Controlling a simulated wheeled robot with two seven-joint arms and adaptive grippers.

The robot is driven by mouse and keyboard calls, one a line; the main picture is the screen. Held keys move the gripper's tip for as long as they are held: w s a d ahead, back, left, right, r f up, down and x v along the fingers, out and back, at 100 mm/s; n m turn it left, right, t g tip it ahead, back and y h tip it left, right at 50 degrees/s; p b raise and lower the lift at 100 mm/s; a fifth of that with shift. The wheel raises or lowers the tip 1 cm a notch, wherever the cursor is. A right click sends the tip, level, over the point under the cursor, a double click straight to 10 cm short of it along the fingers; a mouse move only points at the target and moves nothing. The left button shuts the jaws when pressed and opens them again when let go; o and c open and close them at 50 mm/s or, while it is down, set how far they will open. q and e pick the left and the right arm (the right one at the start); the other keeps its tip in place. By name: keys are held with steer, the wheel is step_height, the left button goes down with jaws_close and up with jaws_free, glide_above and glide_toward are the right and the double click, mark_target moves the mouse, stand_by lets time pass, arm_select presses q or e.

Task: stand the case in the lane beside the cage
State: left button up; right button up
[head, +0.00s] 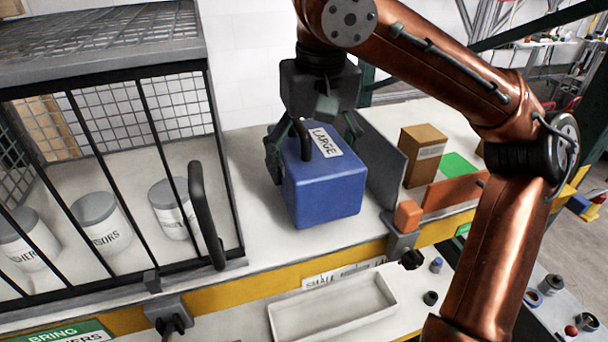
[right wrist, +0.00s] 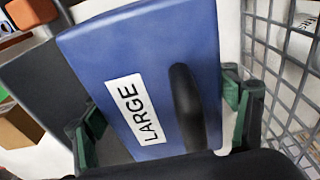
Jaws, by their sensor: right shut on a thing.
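The case is a blue box (head: 322,189) with a white LARGE label and a black handle on top. It is in the lane (head: 262,232) between the cage (head: 205,165) on the left and a grey divider plate (head: 383,160) on the right. My right gripper (head: 315,140) comes down from above, its green fingers shut on the case's two sides. In the right wrist view the case (right wrist: 190,60) fills the middle, between the fingers (right wrist: 165,130). Whether its base touches the shelf I cannot tell. My left gripper is not in view.
Several white canisters with grey lids (head: 97,215) stand behind the cage bars. A cardboard box (head: 422,155) and an orange block (head: 408,215) are right of the divider. An empty pale tray (head: 333,310) lies in front, below the yellow edge.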

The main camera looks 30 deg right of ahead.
steer(key=shift+w+r, duration=0.1)
steer(key=shift+w, duration=0.55)
steer(key=shift+w+f, duration=0.3)
steer(key=shift+f, duration=0.35)
steer(key=shift+w+f, duration=0.3)
steer(key=shift+f, duration=0.3)
steer(key=shift+s+f, duration=0.1)
steer(key=shift+f, duration=0.45)
steer(key=shift+f, duration=0.15)
steer(key=o, duration=1.6)
